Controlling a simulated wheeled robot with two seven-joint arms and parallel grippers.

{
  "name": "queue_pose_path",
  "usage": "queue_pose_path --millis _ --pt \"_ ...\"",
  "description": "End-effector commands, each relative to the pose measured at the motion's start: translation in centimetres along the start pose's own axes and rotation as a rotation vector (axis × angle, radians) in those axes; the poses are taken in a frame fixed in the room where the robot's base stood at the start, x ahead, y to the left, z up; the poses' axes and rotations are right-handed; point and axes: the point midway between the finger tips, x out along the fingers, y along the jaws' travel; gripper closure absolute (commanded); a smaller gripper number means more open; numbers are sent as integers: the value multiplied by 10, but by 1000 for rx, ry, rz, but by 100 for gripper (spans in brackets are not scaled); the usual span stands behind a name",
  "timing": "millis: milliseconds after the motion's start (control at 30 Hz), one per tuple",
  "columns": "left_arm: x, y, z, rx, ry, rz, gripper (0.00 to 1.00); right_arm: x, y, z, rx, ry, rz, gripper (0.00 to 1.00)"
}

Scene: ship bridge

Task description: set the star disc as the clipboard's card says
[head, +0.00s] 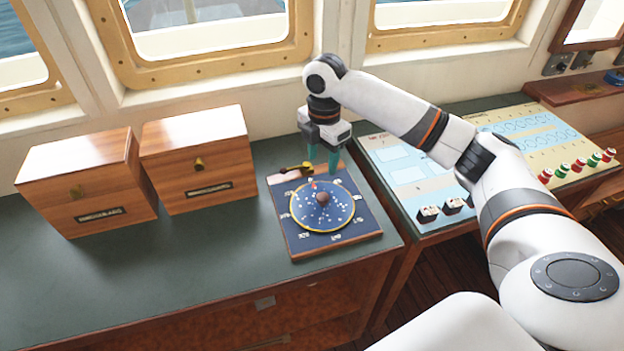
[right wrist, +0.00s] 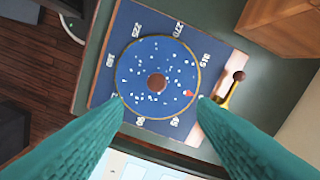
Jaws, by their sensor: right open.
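The star disc (head: 320,206) is a round blue disc with white dots, a gold rim and a brown centre knob (head: 323,198). It lies on a blue, number-marked board (head: 293,240) on the green counter. In the right wrist view the star disc (right wrist: 143,62) has a red mark (right wrist: 188,93) near its rim, on the brass lever's side. The brass lever (head: 296,168) sits at the board's far edge and also shows in the wrist view (right wrist: 232,86). My right gripper (head: 322,162) is open and empty above the board's far edge. My left gripper is out of view. I see no clipboard.
Two wooden boxes (head: 85,185) (head: 196,160) stand left of the board. A sloped panel (head: 400,180) with light sheets and switches lies to the right, with red and green knobs (head: 575,165) beyond. The counter's front left is clear. Windows stand behind.

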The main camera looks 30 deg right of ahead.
Motion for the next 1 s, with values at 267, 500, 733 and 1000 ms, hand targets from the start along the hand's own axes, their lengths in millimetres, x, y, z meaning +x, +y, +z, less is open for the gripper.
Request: queue_pose_path --millis 267,500,733,1000 --pt "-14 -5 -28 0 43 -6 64 39 2 0 0 -1 8 48" --pt "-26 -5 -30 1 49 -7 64 86 1 0 0 -1 5 48" --pt "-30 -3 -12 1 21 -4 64 113 1 0 0 0 3 48" --pt "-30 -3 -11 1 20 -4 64 118 0 0 -1 0 0 48"
